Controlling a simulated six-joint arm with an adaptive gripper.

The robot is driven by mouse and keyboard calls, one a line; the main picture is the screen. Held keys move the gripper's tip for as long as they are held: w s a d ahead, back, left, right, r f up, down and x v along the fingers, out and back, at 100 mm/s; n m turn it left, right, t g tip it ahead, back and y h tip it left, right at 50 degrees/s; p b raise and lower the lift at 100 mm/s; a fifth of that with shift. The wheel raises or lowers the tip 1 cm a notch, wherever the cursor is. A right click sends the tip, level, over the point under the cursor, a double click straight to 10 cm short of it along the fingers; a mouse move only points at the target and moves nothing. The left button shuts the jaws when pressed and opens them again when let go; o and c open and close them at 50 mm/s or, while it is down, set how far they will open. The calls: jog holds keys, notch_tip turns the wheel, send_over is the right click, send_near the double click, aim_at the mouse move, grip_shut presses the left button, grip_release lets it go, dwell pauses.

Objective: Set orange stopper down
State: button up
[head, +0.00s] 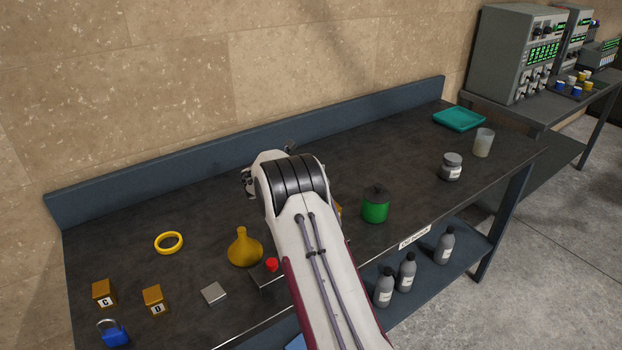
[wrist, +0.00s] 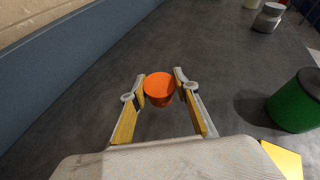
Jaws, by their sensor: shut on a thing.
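The orange stopper (wrist: 159,88) sits between the two fingertips of my gripper (wrist: 160,92) in the wrist view. The gripper is shut on it. The dark bench top (wrist: 120,50) lies below it. How far the stopper is above the bench, or whether it touches it, I cannot tell. In the head view my arm hides the gripper and the stopper.
A green container (head: 375,207) with a dark lid stands right of my arm. A yellow flask (head: 244,248) and a red-topped thing (head: 271,265) are close on the left. A yellow ring (head: 168,243), teal tray (head: 459,118), grey jar (head: 451,168) and cup (head: 483,143) are farther away.

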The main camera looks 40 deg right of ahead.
jog(key=shift+f, duration=1.85)
jog(key=shift+f, duration=0.15)
jog(key=o, duration=1.1)
jog(key=shift+r, duration=0.2)
jog(key=shift+v, duration=6)
jog(key=shift+w, duration=0.1)
